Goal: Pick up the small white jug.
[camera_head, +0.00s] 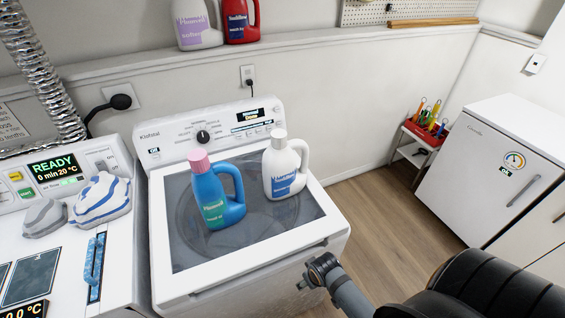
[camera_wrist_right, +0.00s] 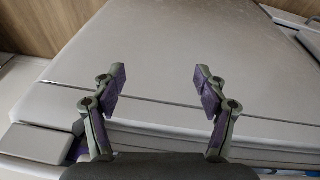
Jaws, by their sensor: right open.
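A small white jug (camera_head: 284,168) with a white cap and a blue label stands upright on the washer's glass lid, right of a blue jug (camera_head: 215,192) with a pink cap. My right arm reaches in from the lower right, and its end is near the washer's front right corner, below and apart from the white jug. In the right wrist view my right gripper (camera_wrist_right: 160,88) is open, with nothing between its fingers. It faces a pale grey panel. The white jug does not show in that view. My left gripper is in neither view.
The washer (camera_head: 166,267) stands beside another machine at left, which carries folded cloths (camera_head: 101,199). A larger white jug (camera_head: 196,25) and a red jug (camera_head: 240,20) stand on the back ledge. A white cabinet (camera_head: 480,160) stands at right. Floor between is open.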

